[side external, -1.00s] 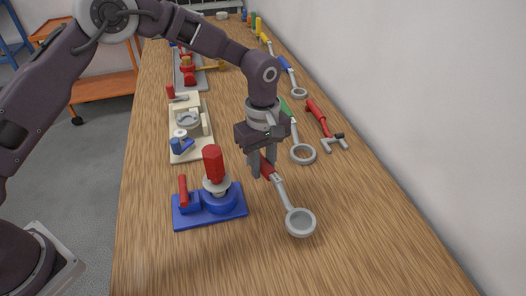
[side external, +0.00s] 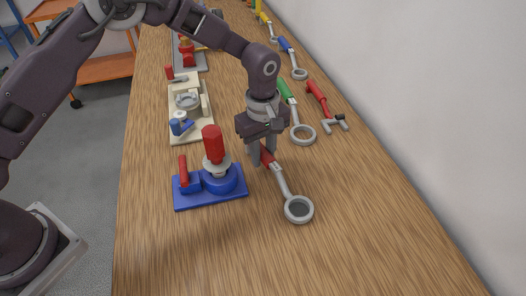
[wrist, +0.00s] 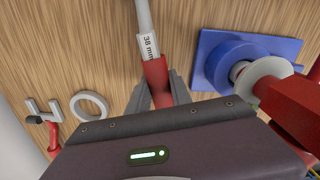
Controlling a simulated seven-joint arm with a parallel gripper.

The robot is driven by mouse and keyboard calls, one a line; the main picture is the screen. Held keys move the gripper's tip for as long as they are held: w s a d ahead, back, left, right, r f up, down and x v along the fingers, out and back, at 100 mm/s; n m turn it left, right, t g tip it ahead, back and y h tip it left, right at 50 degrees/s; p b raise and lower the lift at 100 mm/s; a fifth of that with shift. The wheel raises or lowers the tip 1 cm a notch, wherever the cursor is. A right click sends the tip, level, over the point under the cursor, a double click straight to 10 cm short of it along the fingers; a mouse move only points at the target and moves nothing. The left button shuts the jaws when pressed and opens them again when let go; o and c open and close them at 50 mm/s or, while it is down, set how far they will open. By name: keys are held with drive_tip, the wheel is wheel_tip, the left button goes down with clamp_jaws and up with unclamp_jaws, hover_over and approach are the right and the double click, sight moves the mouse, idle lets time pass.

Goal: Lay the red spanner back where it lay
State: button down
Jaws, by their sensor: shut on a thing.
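The red spanner (side external: 281,182) has a red handle, a grey shaft and a grey ring head. My gripper (side external: 262,160) is shut on its red handle, and the ring head points toward the front right. In the wrist view the red handle (wrist: 156,78) sits between my fingers, with a "38 mm" label on the shaft just beyond it. The spanner is at or just above the wooden bench (side external: 340,255); I cannot tell whether it touches. The end of the handle is hidden behind my gripper.
A blue valve fixture (side external: 240,197) with red parts stands close on the left. A green-handled ring spanner (side external: 303,134) and a red-handled spanner with an open fork (side external: 319,98) lie behind to the right. A cream fixture (side external: 173,102) stands further back. The front bench is clear.

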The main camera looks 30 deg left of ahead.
drive_tip(key=shift+f, duration=0.15)
drive_tip(key=c, duration=1.1)
unclamp_jaws()
wheel_tip(320, 180, up, 7)
drive_tip(key=shift+r, duration=0.1)
drive_tip(key=s+a+r+m+t, duration=0.25)
drive_tip(key=s+a+r, duration=0.3)
drive_tip(key=r, duration=0.35)
drive_tip(key=s+a+r+m+t, duration=0.1)
drive_tip(key=s+a+r+m, duration=0.35)
drive_tip(key=s+r, duration=0.35)
drive_tip(key=s+a+m, duration=0.1)
drive_tip(key=s+a, duration=0.1)
drive_tip(key=s, duration=0.3)
drive_tip(key=s+a+m+t, duration=0.1)
drive_tip(key=s+a+m, duration=0.1)
drive_tip(key=s, duration=0.3)
drive_tip(key=s+a+m+t, duration=0.1)
drive_tip(key=s+a+m, duration=0.1)
drive_tip(key=s, duration=0.4)
drive_tip(key=shift+s+a+r, duration=0.1)
drive_tip(key=shift+a+r, duration=0.05)
drive_tip(key=shift+r, duration=0.25)
